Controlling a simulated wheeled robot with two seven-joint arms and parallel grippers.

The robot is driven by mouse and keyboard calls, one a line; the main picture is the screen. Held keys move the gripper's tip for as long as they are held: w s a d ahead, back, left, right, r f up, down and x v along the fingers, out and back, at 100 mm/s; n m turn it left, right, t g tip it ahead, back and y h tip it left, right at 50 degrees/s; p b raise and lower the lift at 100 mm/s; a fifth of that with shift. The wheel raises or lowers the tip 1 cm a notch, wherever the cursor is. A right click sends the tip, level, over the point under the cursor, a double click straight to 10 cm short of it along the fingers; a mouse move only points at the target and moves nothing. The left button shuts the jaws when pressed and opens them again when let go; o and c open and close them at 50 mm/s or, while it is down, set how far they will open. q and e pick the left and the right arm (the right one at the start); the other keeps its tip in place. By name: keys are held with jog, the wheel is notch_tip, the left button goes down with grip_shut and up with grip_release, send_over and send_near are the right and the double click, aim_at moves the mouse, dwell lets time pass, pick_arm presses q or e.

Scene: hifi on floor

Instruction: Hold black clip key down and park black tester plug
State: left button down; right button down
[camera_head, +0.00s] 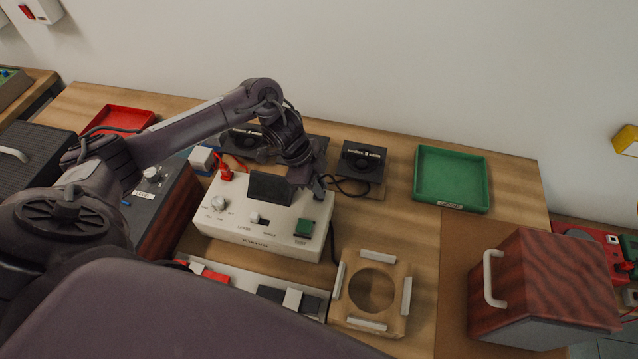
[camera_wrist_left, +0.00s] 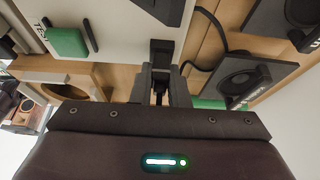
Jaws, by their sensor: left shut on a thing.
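My left gripper (camera_head: 317,190) is at the right rear corner of the cream tester (camera_head: 262,240). In the left wrist view the gripper (camera_wrist_left: 160,82) is shut on a black plug (camera_wrist_left: 161,52), whose tip meets or overlaps the tester's edge; I cannot tell if it is seated. A black cable (camera_wrist_left: 205,62) runs near it. The black clip key (camera_head: 271,293) is on the pale strip in front of the tester, beside the red key (camera_head: 214,275); my own arm partly hides the strip. A black round-holed holder (camera_head: 361,163) stands behind right of the gripper. My right gripper is not in view.
A red plug (camera_head: 226,174) stands at the tester's left end. A wooden frame with a round hole (camera_head: 405,290) lies right of the strip. A green tray (camera_head: 451,178) is at the back right, a wood-sided box (camera_head: 540,285) at the front right. Bare table lies between.

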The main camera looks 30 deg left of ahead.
pick_arm(q)
jog(key=c, duration=1.3)
grip_release()
jog(key=p+v, duration=0.1)
jog(key=v, duration=0.3)
jog(key=d+p+v, duration=0.1)
jog(key=v, duration=0.3)
jog(key=p+v, duration=0.1)
jog(key=v, duration=0.3)
jog(key=shift+w+d+r+p, duration=0.25)
jog(key=shift+r+p, duration=0.1)
jog(key=shift+r, duration=0.2)
